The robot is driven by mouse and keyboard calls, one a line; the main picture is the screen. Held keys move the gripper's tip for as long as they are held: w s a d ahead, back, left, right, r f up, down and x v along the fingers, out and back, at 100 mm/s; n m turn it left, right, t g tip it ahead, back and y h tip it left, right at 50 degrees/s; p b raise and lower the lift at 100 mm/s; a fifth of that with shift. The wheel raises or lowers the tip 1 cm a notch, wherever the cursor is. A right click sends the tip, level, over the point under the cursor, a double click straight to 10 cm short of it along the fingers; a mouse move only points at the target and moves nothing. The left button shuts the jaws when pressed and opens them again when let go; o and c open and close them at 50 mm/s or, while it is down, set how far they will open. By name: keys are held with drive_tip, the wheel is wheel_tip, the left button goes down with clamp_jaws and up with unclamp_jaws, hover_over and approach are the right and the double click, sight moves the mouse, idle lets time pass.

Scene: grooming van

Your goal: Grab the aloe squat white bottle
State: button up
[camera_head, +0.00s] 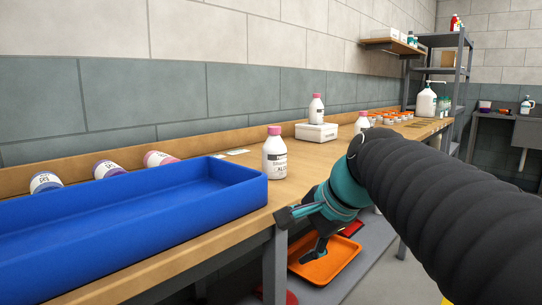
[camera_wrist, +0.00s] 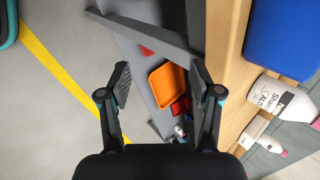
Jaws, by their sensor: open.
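A squat white bottle with a pink cap (camera_head: 275,159) stands upright on the wooden bench, just right of the blue tray. My gripper (camera_head: 304,232) is open and empty, in front of the bench edge and lower than the bottle. In the wrist view my gripper's fingers (camera_wrist: 160,75) are spread over the floor and low shelf. The bottle is outside them, to their right.
A blue tray (camera_head: 130,210) fills the bench's left part, with several bottles lying behind it. A similar pink-capped bottle (camera_head: 316,108) stands on a white box (camera_head: 316,132), and another (camera_head: 362,123) farther right. An orange tray (camera_head: 328,262) lies on the lower shelf.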

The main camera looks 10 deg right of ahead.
drive_tip(key=w+d+r+m+t+y, duration=0.2)
drive_tip(key=w+d+r+m+y, duration=0.15)
drive_tip(key=w+r+m, duration=0.65)
drive_tip(key=m+t+y+p, duration=0.1)
drive_tip(key=m+y, duration=0.1)
drive_tip(key=m, duration=0.3)
approach(276, 127)
drive_tip(key=b+x, duration=0.1)
drive_tip(key=x, duration=0.9)
drive_tip(key=shift+w+a+f, duration=0.15)
drive_tip(key=shift+w, duration=0.2)
clamp_jaws()
